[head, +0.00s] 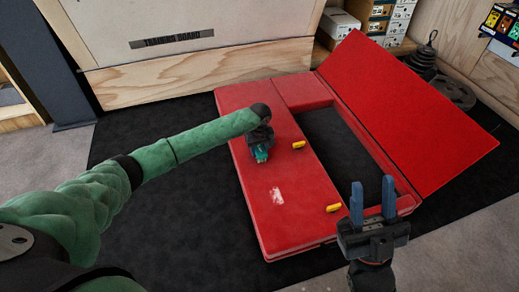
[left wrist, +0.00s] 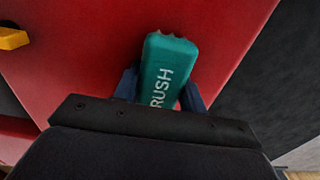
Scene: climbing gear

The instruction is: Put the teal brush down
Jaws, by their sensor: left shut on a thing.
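The teal brush (left wrist: 168,72) is between the two blue fingers of my left gripper (left wrist: 160,92), which is shut on it. The end of the brush points away from the gripper over the red pad, with white letters "RUSH" showing. In the head view the left gripper (head: 260,148) is over the left part of the red pad (head: 240,180), and a bit of teal brush (head: 261,154) shows below it. I cannot tell whether the brush touches the pad. My right gripper (head: 373,205) is at the lower right, open and empty, with its blue fingers apart and pointing up.
Two yellow pieces (head: 299,145) (head: 333,208) are on the pad near its dark opening (head: 340,150). A raised red flap (head: 405,110) leans at the right. A white patch (head: 277,196) marks the pad's front. Black weight plates (head: 455,92) stand at the back right.

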